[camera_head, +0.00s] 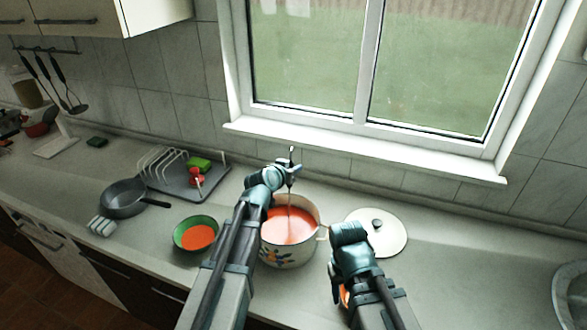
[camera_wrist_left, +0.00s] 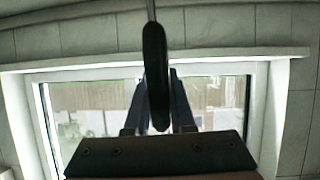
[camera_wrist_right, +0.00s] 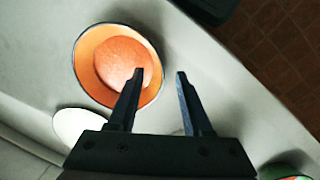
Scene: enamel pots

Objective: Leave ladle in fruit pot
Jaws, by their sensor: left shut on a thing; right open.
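The cream fruit pot (camera_head: 286,256), with fruit painted on its side, stands on the counter and holds orange-red soup. My left gripper (camera_head: 289,176) is above the pot, shut on the ladle's handle. The dark handle end of the ladle (camera_head: 291,153) sticks up above the fingers, and its thin shaft runs down into the soup. The bowl of the ladle is hidden. The left wrist view shows the black handle (camera_wrist_left: 155,75) between the fingers. My right gripper (camera_head: 347,240) is right of the pot. The right wrist view shows its fingers (camera_wrist_right: 160,75) open and empty.
An orange bowl (camera_wrist_right: 92,60) of soup lies below my right gripper. A white lid (camera_head: 391,237) lies right of the pot. A green bowl (camera_head: 184,243), a pan (camera_head: 121,200) and a dish rack tray (camera_head: 212,174) are to the left. The counter farther right is clear.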

